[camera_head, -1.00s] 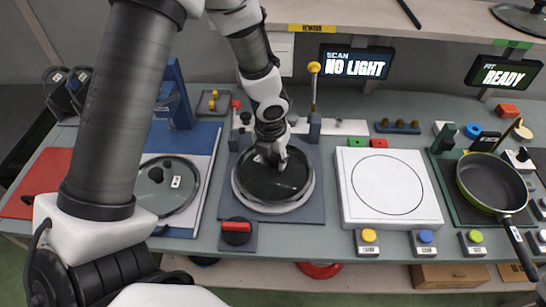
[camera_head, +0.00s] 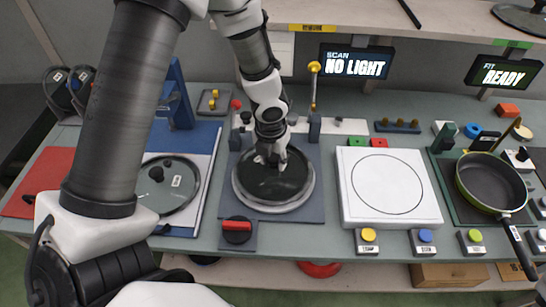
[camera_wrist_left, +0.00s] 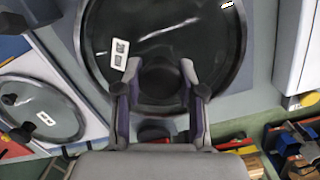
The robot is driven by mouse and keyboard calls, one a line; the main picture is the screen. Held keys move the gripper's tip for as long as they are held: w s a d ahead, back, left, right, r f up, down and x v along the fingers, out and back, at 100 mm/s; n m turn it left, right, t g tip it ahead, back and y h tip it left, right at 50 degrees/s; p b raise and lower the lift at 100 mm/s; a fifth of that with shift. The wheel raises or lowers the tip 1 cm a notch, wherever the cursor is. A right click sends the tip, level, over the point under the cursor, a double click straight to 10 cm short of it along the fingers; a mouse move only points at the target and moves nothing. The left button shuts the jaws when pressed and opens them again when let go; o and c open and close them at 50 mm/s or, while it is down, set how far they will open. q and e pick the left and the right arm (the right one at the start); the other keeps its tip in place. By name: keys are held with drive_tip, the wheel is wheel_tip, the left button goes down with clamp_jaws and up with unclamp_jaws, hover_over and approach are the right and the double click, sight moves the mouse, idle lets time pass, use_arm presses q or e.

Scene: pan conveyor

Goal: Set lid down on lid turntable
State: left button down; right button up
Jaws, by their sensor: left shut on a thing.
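A dark glass lid (camera_head: 287,184) with a grey rim lies on or just above the round lid turntable (camera_head: 309,194); I cannot tell whether it touches. The turntable sits on a dark blue-grey base plate. My left gripper (camera_head: 271,157) comes down over the lid's middle and is shut on its knob. In the left wrist view the lid (camera_wrist_left: 190,30) carries a white label, and the gripper's fingers (camera_wrist_left: 160,92) stand on both sides of the black knob (camera_wrist_left: 160,75). My right gripper is not in view.
A second glass lid (camera_head: 183,199) lies on the blue-and-white mat at left. A white square plate with a circle (camera_head: 420,205) is at right, then a pan (camera_head: 491,178). A red-handled knob (camera_head: 237,228) sits in front. Screens read "NO LIGHT" (camera_head: 356,63) and "READY" (camera_head: 504,73).

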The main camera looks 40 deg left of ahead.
use_arm(q)
drive_tip(key=shift+f, duration=0.35)
idle(0.9)
drive_tip(key=c, duration=0.6)
unclamp_jaws()
drive_tip(key=r, duration=0.4)
drive_tip(key=s+r, duration=0.1)
drive_tip(key=r, duration=0.7)
drive_tip(key=shift+s+d, duration=0.25)
drive_tip(key=shift+f, duration=0.1)
